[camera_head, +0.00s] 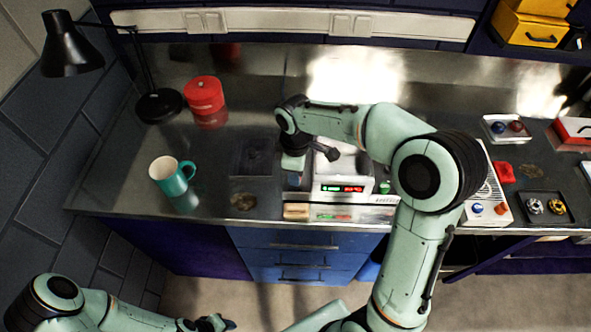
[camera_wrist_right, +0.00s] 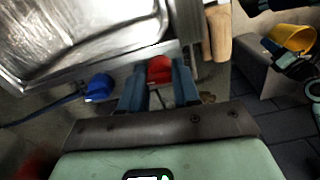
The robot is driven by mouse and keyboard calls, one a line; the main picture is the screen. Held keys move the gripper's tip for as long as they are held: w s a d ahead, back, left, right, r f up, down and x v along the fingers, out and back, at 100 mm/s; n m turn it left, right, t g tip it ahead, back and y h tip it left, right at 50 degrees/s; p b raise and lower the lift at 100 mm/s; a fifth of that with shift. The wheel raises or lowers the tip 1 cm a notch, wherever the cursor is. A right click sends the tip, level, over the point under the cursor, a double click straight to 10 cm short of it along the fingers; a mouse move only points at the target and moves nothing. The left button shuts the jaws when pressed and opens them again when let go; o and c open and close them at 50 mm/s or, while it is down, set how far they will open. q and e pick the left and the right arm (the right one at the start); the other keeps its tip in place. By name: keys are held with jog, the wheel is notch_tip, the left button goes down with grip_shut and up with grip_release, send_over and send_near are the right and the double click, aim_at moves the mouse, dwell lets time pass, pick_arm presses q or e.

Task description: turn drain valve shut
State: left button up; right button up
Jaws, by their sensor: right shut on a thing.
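In the right wrist view, my right gripper (camera_wrist_right: 158,88) is shut on a red valve handle (camera_wrist_right: 160,68), with one blue-grey finger on each side of it. The handle is at the side of a steel basin (camera_wrist_right: 85,35). A blue knob (camera_wrist_right: 98,88) is just left of the fingers. In the head view, my right gripper (camera_head: 292,180) reaches down at the left side of the bench machine with red and green displays (camera_head: 342,189); its fingertips and the valve are hard to make out there. My left gripper (camera_head: 215,323) is low at the bottom edge, away from the bench.
A teal mug (camera_head: 170,176), a red canister (camera_head: 204,92) and a black lamp (camera_head: 72,48) stand on the left of the bench. Wooden handles (camera_wrist_right: 218,32) lie close to the right gripper. Parts trays (camera_head: 546,206) are at the right.

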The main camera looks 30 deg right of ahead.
pick_arm(q)
jog(key=shift+w+r, duration=0.15)
pick_arm(e)
jog(key=shift+n, duration=0.8)
jog(key=o, duration=0.8)
jog(key=shift+c, duration=0.2)
jog(key=shift+r, duration=0.1)
pick_arm(q)
jog(key=shift+w+r+p, duration=0.5)
jog(key=shift+w+r, duration=0.1)
jog(key=shift+w, duration=0.1)
pick_arm(e)
notch_tip(320, 180, up, 13)
jog(key=shift+r, duration=0.15)
